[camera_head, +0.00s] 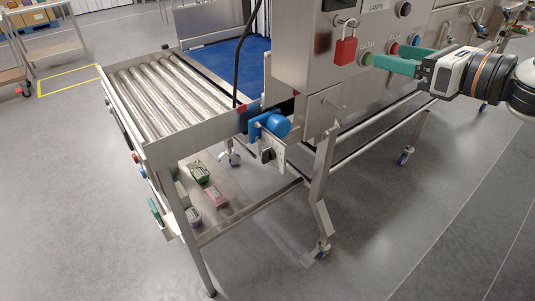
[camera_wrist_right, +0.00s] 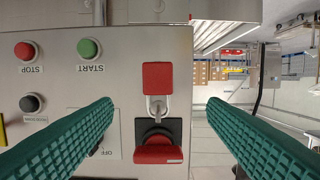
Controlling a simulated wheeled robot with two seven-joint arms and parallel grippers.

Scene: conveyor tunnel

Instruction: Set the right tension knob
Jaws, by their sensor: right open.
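My right gripper (camera_head: 386,57) has teal ridged fingers, spread open and empty in front of the steel control panel. In the wrist view its two fingers flank a red padlock (camera_wrist_right: 157,77) and a red rotary switch handle (camera_wrist_right: 158,152), with no contact visible. The padlock also shows in the head view (camera_head: 345,50). A black knob (camera_head: 267,155) on a small light plate sits below a blue cylindrical part (camera_head: 276,124) at the roller conveyor's near right corner. I cannot tell whether this is the right tension knob. My left gripper is not in view.
The panel carries a green START button (camera_wrist_right: 89,48), a red STOP button (camera_wrist_right: 26,50) and a dark button (camera_wrist_right: 31,103). The roller conveyor (camera_head: 160,95) stands left, with small boxes (camera_head: 215,196) on a shelf below. The floor at the front right is clear.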

